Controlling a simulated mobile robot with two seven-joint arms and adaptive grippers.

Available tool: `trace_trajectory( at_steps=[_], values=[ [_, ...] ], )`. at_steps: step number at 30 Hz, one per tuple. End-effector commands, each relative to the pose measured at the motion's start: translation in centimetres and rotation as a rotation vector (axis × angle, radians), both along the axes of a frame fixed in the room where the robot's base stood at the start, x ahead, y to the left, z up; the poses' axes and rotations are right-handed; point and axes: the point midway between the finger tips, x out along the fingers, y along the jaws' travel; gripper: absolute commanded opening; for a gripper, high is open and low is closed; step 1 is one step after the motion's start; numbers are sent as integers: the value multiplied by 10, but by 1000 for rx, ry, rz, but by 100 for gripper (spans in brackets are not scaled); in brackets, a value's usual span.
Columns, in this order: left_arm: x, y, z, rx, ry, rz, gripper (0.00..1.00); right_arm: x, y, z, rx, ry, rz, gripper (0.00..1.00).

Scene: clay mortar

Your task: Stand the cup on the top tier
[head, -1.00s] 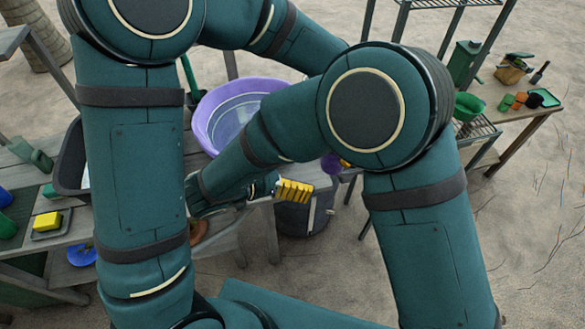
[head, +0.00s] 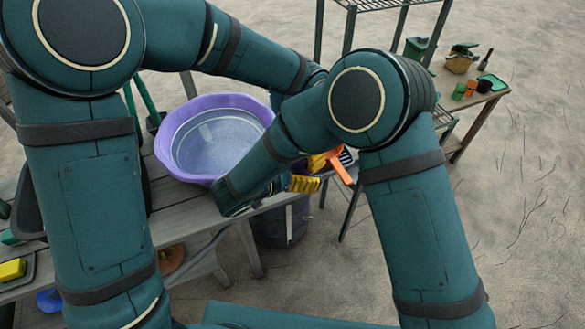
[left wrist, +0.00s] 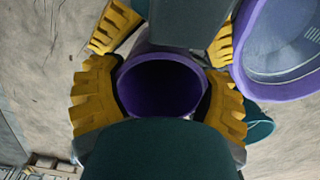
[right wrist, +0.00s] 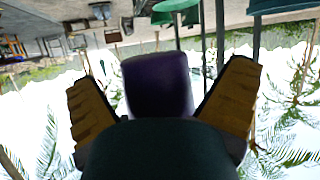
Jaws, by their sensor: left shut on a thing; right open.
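The purple cup (left wrist: 160,85) is in the left wrist view, its dark open mouth facing that camera. My left gripper (left wrist: 158,100) is shut on it, one yellow finger on each side. Another pair of yellow fingers shows beyond the cup there. In the right wrist view the cup (right wrist: 158,85) appears between the spread fingers of my right gripper (right wrist: 165,100), which is open; contact cannot be told. A rack with a wire top tier (head: 385,3) stands at the back.
A purple basin (head: 183,165) sits on the wooden bench (head: 175,220) close to my right forearm. An orange object (head: 340,166) shows beside the grippers. A side table (head: 480,112) with several small items stands at the right. Open sand lies at the right.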

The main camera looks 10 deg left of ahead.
Motion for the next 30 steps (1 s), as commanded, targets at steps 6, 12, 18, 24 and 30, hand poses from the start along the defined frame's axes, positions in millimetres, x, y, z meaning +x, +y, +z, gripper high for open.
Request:
trace_trajectory(
  at_steps=[6,12,18,24,30],
  values=[
    [0,0,0,0,0,0,35,0,0,0,0,0,0,100],
    [0,0,0,0,0,0,35,0,0,0,0,0,0,30],
    [-1,-1,0,-1,1,-1,35,0,1,1,1,-2,1,27],
    [0,-1,0,-1,1,-1,100,0,0,1,0,-2,1,27],
    [0,0,2,0,0,0,100,0,0,0,0,-1,0,27]
  ],
)
